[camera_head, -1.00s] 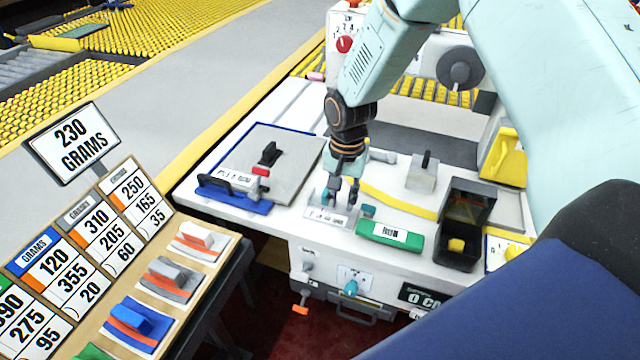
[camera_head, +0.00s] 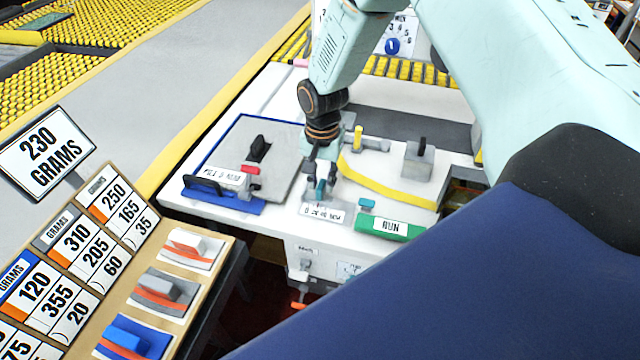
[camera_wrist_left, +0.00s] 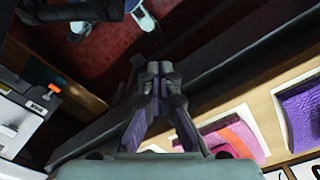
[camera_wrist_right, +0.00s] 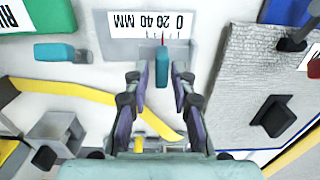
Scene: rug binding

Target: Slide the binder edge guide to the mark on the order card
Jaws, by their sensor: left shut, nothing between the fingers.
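The binder edge guide looks to be the small teal slider (camera_wrist_right: 162,67) with a thin red pointer, at the scale plate (camera_wrist_right: 150,25) marked 0 20 40 MM. In the head view the plate (camera_head: 324,213) sits near the front edge of the white machine top. My right gripper (camera_head: 321,180) points down just behind it. In the right wrist view its fingers (camera_wrist_right: 157,75) are apart, one on each side of the slider, with a gap at the left. Contact at the right finger is unclear. My left gripper (camera_wrist_left: 160,70) is shut and empty above the floor. I cannot identify an order card.
A green RUN block (camera_head: 390,226) lies right of the plate, a yellow strip (camera_head: 385,187) behind it. A blue-edged grey pad (camera_head: 280,160) lies left. A 230 GRAMS sign (camera_head: 45,150) and a sample board (camera_head: 215,270) stand at front left. My arm hides the right side.

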